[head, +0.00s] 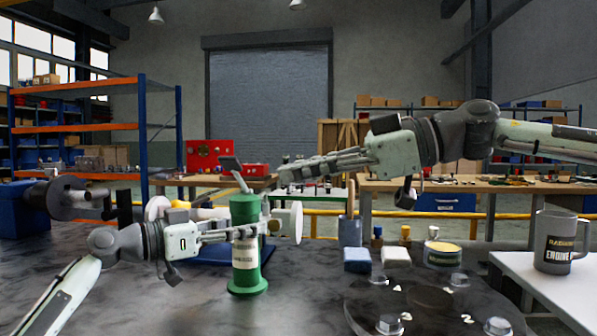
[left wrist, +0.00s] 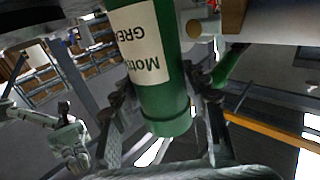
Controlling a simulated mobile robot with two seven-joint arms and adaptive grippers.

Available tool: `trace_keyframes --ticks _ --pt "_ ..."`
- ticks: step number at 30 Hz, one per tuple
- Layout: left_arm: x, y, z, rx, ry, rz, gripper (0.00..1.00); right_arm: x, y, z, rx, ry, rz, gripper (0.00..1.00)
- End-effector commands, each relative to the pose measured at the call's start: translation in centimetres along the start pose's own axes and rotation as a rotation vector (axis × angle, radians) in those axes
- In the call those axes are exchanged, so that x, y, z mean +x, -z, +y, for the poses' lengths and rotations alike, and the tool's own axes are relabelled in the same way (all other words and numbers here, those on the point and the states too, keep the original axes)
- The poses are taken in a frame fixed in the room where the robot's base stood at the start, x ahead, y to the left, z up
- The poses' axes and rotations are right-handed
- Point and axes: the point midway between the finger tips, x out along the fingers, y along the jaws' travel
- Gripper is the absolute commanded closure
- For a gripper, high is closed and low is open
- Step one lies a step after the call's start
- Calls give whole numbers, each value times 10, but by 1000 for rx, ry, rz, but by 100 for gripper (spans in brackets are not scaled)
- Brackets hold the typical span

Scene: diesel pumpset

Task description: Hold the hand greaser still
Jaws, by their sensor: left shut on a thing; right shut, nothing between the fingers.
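The hand greaser (head: 246,270) is a green cylinder with a pale label and a grey lever at its top. It stands upright on the dark table in the head view. My left gripper (head: 246,232) is shut around its body at mid-height. In the left wrist view the greaser (left wrist: 164,75) lies between the two fingers (left wrist: 168,118), its label upside down. My right gripper (head: 286,176) is shut and empty, up to the right of the greaser's lever, with a small gap seen between them. Part of the greaser's body is hidden by the left fingers.
A dark round plate with bolts (head: 388,324) lies at front right, with a sponge-like white block (head: 396,257), a blue block (head: 356,260) and a tin (head: 441,254) behind it. A grey mug (head: 553,250) stands on a white surface at right. The front middle table is clear.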

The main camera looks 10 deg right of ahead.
Motion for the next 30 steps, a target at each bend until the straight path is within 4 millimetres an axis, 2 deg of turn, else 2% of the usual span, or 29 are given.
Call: trace_keyframes --ticks 5,6,11,22,26,30 --pt "-1 0 -2 3 3 0 100 0 0 0 0 0 0 100" --pt "-1 0 -2 3 4 0 52 0 0 0 0 0 0 100" --pt "-1 0 -1 2 3 0 32 0 0 0 0 0 0 100" --pt "-5 0 -1 2 2 0 31 0 0 0 0 0 0 100" --pt "-22 -1 -1 2 4 0 31 0 0 0 0 0 0 100" --pt "-52 -1 -1 2 5 -2 31 0 0 0 0 0 0 100"
